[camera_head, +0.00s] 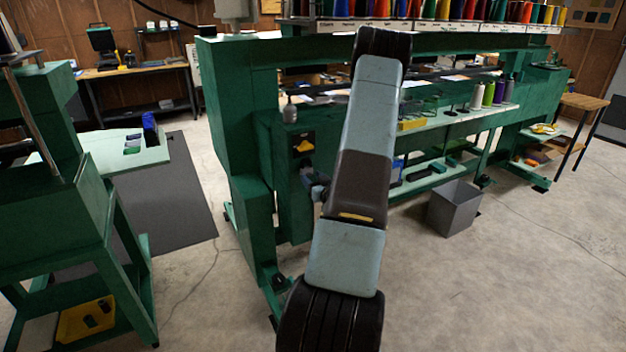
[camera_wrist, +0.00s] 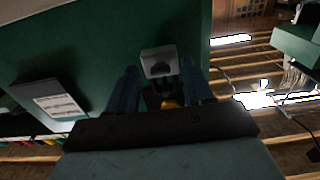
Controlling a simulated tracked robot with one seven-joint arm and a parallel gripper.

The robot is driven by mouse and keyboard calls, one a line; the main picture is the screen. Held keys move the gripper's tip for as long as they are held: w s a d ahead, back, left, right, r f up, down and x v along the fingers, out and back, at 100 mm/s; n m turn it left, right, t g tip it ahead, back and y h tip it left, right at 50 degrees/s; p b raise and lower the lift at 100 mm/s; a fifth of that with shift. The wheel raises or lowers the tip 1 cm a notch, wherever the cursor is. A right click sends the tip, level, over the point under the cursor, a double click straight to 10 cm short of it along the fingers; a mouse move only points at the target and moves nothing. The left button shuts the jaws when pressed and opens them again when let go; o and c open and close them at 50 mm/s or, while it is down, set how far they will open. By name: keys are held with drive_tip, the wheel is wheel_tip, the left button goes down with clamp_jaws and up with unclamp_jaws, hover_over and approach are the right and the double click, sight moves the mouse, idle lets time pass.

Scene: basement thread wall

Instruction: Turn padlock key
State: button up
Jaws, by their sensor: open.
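In the wrist view my gripper (camera_wrist: 159,66) is open, with one blue-grey finger on each side of a light grey block (camera_wrist: 160,61) with a dark recess. A small yellow piece (camera_wrist: 170,103) shows below the block, partly hidden by my gripper's palm. I cannot tell whether these are parts of the padlock and key, or whether the fingers touch them. In the head view my gripper (camera_head: 318,188) shows only partly, beside the green machine's end panel and behind my arm. A dark recess with a yellow piece (camera_head: 303,146) sits on that panel above it.
The green machine (camera_head: 235,130) fills the middle, with thread cones (camera_head: 480,95) on its table. A grey bin (camera_head: 455,207) stands on the floor to the right. Another green machine (camera_head: 60,190) stands at the left. The floor at front right is clear.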

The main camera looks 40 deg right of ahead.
drive_tip(key=shift+w, duration=0.2)
drive_tip(key=shift+d, duration=0.1)
clamp_jaws()
idle(0.4)
